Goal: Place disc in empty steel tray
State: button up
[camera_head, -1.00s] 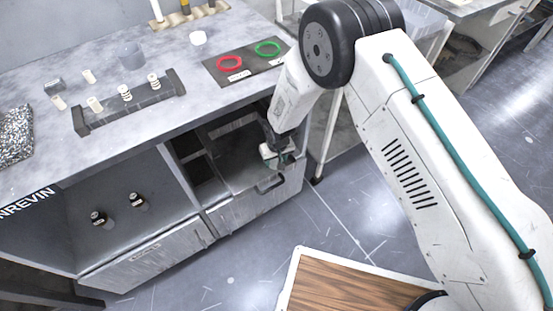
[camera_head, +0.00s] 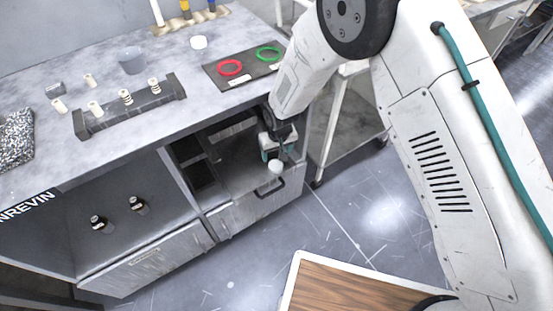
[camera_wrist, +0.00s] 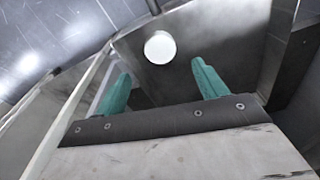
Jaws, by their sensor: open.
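A white round disc (camera_head: 275,167) shows just below my gripper (camera_head: 277,155) in the head view. In the wrist view the disc (camera_wrist: 160,47) is beyond the two teal fingertips of my gripper (camera_wrist: 162,85), apart from both. My gripper is open and empty, reaching down into the pulled-out drawer under the bench. The disc is over or on the bare metal floor of the steel tray (camera_wrist: 228,50) in that drawer; I cannot tell whether it rests there. My gripper and wrist hide part of the tray.
Dark narrow compartments (camera_head: 200,174) lie left of the tray. The drawer front with its handle (camera_head: 268,188) stands out over the floor. The bench top (camera_head: 115,150) overhangs behind. A dark mat with red and green rings (camera_head: 247,66) and a rack (camera_head: 130,107) stand on the bench.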

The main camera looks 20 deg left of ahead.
jog(key=shift+s+d+r, duration=0.15)
jog(key=shift+r, duration=1.55)
jog(key=d+r+m, duration=0.2)
jog(key=d+r, duration=0.9)
jog(key=r, duration=0.4)
jog(key=d+r+m, duration=0.1)
jog(key=d+r, duration=1.1)
jog(key=r, duration=0.3)
jog(key=s+d+r+m, duration=0.2)
jog(key=s+d+r, duration=0.7)
jog(key=s+d, duration=0.25)
jog(key=s+d+r+m, duration=0.1)
jog(key=s+d, duration=0.3)
jog(key=s, duration=0.3)
jog(key=s+d+m, duration=0.1)
jog(key=s+d, duration=0.3)
jog(key=s, duration=0.4)
jog(key=shift+d+r+m+h, duration=0.25)
jog(key=shift+r+m+h, duration=0.05)
jog(key=shift+r+h, duration=0.1)
